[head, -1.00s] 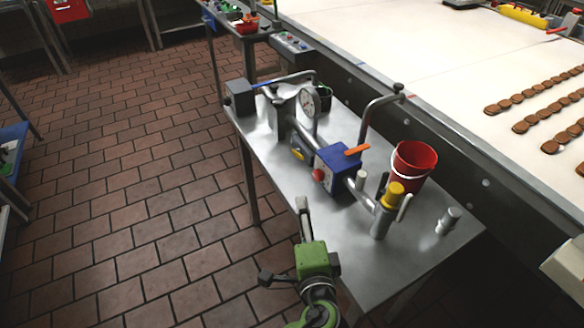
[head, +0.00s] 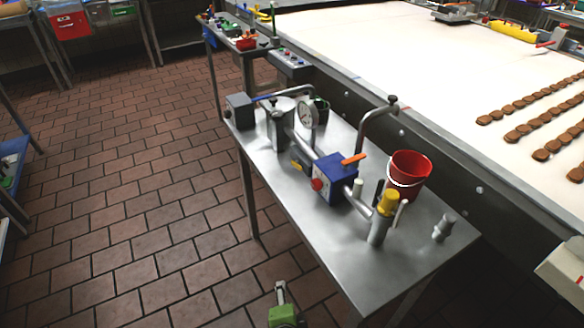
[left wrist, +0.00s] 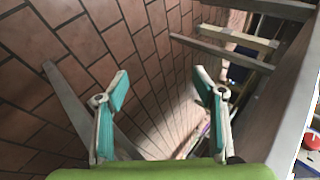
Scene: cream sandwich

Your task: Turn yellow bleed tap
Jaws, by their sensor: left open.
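On a steel table stands a pipe rig with two yellow parts. One is a yellow cap (head: 388,201) on an upright metal cylinder near the right end. The other is a small yellow piece (head: 297,166) low beside the pipe, left of the blue box (head: 336,176); I cannot tell which is the bleed tap. My left gripper (head: 280,290) is at the bottom of the head view, in front of the table and apart from the rig. In the left wrist view its teal-padded fingers (left wrist: 160,82) are spread and empty over the tiled floor. My right gripper is not visible.
The steel table (head: 283,183) carries the rig, a pressure gauge (head: 306,116), an orange lever (head: 354,159), a red knob (head: 317,184) and a red bucket (head: 409,171). A white conveyor (head: 400,65) runs behind it. The tiled floor (head: 130,200) to the left is open.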

